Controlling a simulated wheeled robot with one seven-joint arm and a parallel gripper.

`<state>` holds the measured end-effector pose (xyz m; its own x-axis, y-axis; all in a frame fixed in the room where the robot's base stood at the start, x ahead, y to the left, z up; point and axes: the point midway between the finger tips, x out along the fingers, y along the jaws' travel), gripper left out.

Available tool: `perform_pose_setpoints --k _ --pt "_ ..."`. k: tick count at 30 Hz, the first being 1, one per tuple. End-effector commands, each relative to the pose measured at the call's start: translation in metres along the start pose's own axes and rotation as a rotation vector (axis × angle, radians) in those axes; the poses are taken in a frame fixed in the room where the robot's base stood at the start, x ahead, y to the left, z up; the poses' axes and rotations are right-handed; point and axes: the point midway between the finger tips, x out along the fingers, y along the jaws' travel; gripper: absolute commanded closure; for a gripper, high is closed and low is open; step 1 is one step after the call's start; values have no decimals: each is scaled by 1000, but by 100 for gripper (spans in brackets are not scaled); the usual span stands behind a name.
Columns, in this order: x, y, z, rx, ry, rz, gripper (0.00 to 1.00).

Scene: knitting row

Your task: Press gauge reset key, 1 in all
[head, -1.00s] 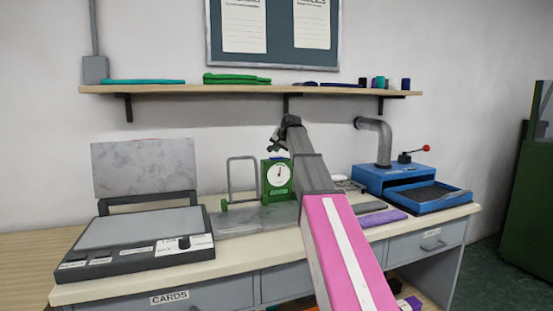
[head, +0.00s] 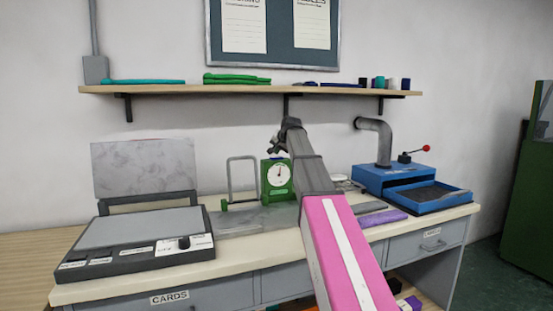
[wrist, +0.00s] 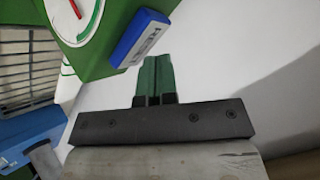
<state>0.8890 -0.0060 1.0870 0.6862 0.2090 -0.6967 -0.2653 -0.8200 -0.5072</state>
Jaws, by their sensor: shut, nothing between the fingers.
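The green gauge (head: 278,178) with a round white dial stands on the grey plate at the back of the bench. In the wrist view its green body (wrist: 98,50) fills the upper left, with part of the dial and a red needle. A blue key (wrist: 140,38) with white lettering sticks out from its face; the lettering is not clearly readable. My gripper (wrist: 155,60) is shut and empty, its green fingertips close by the lower edge of the key. I cannot tell whether they touch. In the head view my gripper (head: 274,148) is small, just above the gauge.
A grey console (head: 140,240) is at the left of the bench. A blue press (head: 385,180) with a tray and a red-knobbed lever is at the right. A wall shelf (head: 200,89) holds folded cloths and spools above. A grey metal loop (head: 241,172) stands left of the gauge.

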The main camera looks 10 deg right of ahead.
Motion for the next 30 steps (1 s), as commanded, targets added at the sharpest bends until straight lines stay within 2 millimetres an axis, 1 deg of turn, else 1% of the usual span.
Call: perform_pose_setpoints --k 30 --pt "6 4 4 0 0 0 100"
